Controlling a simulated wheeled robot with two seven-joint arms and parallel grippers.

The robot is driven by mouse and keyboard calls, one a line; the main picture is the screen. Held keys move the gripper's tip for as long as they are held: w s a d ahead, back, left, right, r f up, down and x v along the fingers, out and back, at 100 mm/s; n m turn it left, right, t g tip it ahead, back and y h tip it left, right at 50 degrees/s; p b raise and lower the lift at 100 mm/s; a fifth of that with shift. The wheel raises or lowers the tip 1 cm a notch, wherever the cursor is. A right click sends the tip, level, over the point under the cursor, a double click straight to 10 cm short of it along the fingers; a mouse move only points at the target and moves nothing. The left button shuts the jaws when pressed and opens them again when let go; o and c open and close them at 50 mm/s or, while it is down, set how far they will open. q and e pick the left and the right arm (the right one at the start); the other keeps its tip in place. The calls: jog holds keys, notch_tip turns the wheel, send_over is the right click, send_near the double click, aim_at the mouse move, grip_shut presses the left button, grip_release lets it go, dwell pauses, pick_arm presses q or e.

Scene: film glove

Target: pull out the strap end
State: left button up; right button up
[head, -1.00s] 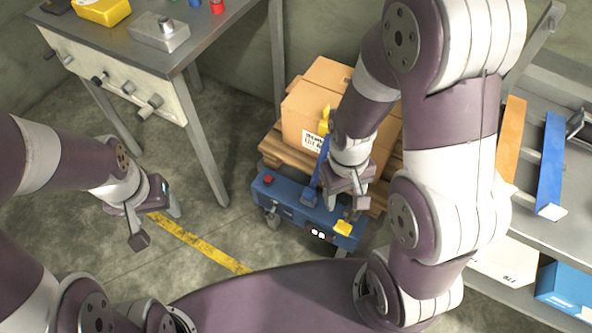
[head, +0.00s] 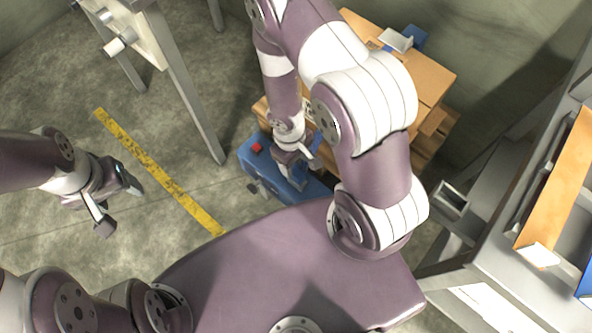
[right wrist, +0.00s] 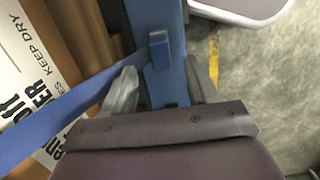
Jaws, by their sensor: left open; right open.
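A blue strap (right wrist: 70,110) runs diagonally across the left of the right wrist view, past a cardboard box. Its upper end meets a small blue block (right wrist: 158,50) at the blue cart's edge. My right gripper (right wrist: 160,70) is open, one finger on each side of the blue parts below this block. I cannot tell whether the fingers touch anything. In the head view my right gripper (head: 300,160) is over the blue cart (head: 252,165), and my own arm hides much of the load. My left gripper (head: 118,207) is open and empty above the floor at the left.
A grey rack with an orange panel (head: 560,185) stands at the right. Floor with a yellow line (head: 160,175) is clear between table and cart.

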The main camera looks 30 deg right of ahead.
aim_at(297, 172)
jog(key=f+b, duration=0.1)
jog(key=f, duration=0.2)
jog(key=f+b, duration=0.1)
jog(key=f, duration=0.1)
jog(key=shift+s+d+f+b, duration=0.1)
jog(key=shift+s+f+b, duration=0.2)
jog(key=shift+s+b, duration=0.05)
jog(key=shift+f, duration=0.4)
pick_arm(q)
notch_tip(297, 172, down, 4)
jog(key=shift+f, duration=0.15)
pick_arm(e)
jog(key=shift+c, duration=0.3)
jog(key=c, duration=1)
jog(key=shift+r, duration=0.1)
pick_arm(q)
jog(key=shift+r, duration=0.25)
pick_arm(e)
jog(key=shift+r, duration=0.2)
pick_arm(q)
jog(key=shift+s+r+p, duration=0.1)
jog(key=shift+r+p, duration=0.1)
jog(key=shift+p, duration=0.15)
pick_arm(e)
jog(key=shift+r, duration=0.2)
